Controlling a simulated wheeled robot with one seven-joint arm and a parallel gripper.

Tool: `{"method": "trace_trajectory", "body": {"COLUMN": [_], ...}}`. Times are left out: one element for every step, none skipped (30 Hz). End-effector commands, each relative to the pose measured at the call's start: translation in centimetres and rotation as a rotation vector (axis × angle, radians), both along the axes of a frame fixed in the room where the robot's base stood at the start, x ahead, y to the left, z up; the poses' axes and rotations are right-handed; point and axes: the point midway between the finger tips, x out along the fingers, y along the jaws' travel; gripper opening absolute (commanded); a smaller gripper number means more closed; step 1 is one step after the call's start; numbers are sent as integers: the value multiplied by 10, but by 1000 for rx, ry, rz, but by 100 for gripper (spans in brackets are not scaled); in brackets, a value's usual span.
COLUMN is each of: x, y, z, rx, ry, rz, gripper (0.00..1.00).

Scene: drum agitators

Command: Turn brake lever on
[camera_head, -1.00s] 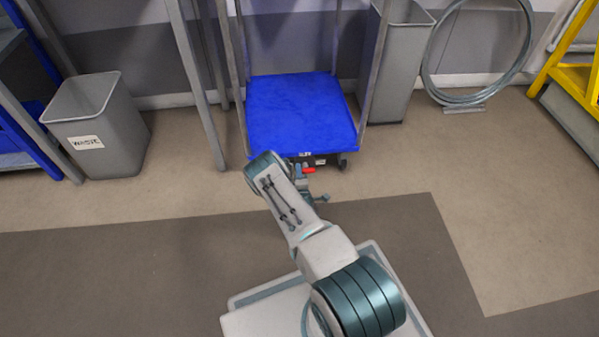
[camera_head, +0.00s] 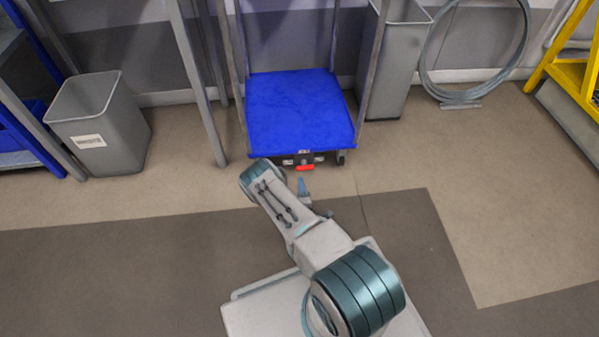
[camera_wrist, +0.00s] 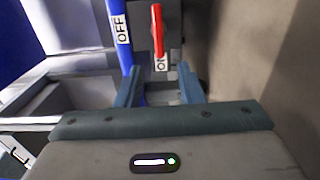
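The red brake lever (camera_head: 305,167) is on the near edge of the blue-topped cart (camera_head: 300,110). In the wrist view the lever is above the fingertips, roughly in line with the gap. In the head view my gripper (camera_head: 303,187) is just in front of the lever, apart from it.
Grey posts rise around the cart. A grey waste bin (camera_head: 100,125) stands at the left, and another grey bin (camera_head: 395,60) stands right of the cart. A coiled hose (camera_head: 470,55) and a yellow frame (camera_head: 575,60) are further right. The floor before the cart is clear.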

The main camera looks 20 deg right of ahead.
Motion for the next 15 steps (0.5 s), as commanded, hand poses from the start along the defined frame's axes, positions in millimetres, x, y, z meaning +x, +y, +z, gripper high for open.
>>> {"method": "trace_trajectory", "body": {"x": [-12, -17, -24, -28, -32, -36, -39, -42, -44, -46, -47, -48, -48, -49, -49], "y": [3, 5, 7, 8, 9, 10, 11, 11, 12, 12, 13, 13, 13, 13, 13], "z": [2, 2, 2, 2, 1, 1, 1, 1, 0, 0, 0, 0, 0, -1, -1], "rx": [-1, -1, -1, 0, 0, 1, 1, 0, -1, 0, 0, 0, -1, -1, 0], "ry": [4, 4, 4, 4, 3, 2, 2, 1, 1, 2, 2, 2, 1, 1, 1], "rz": [0, 0, 0, 1, 0, -1, -1, -1, -1, -1, -1, -1, -2, -2, -2], "gripper": [35, 35, 35, 35, 35, 35, 35, 35, 35, 35, 35, 35, 35, 35, 35]}}
